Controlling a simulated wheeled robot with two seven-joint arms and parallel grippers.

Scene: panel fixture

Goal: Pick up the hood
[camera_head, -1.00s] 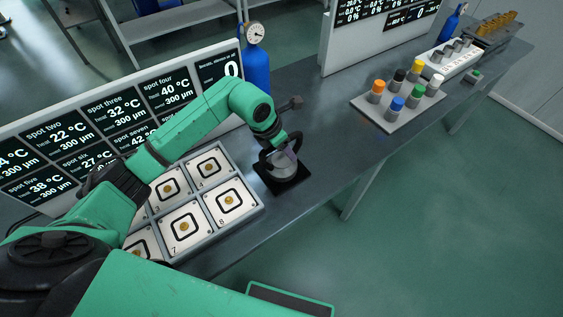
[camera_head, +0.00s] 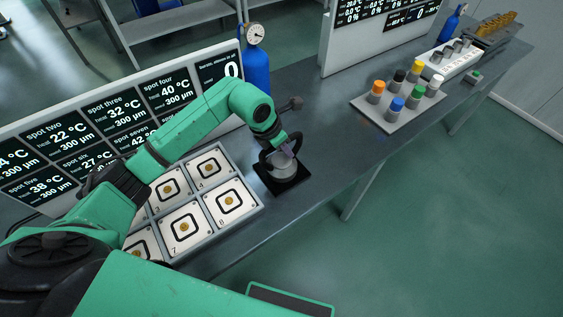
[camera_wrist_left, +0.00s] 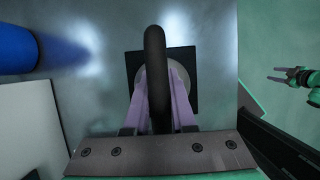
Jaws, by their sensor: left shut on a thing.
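The hood (camera_head: 285,171) is a grey, round, cup-like piece standing on a black square pad (camera_head: 299,184) on the bench. In the left wrist view a thick black handle (camera_wrist_left: 154,50) arches over it, and the grey round body (camera_wrist_left: 140,82) shows partly behind the handle and fingers. My left gripper (camera_head: 289,148) comes down from above and is shut on the hood by its handle. In the left wrist view its pale purple fingers (camera_wrist_left: 160,100) lie on either side of the handle. My right gripper (camera_wrist_left: 276,75) shows small at the right of the left wrist view, fingers apart and empty.
A tray of numbered spot plates (camera_head: 262,207) lies just left of the pad. A blue gas cylinder (camera_head: 257,70) and a display panel (camera_head: 190,62) stand behind. A rack of coloured-cap vials (camera_head: 385,122) is further right, with clear bench between.

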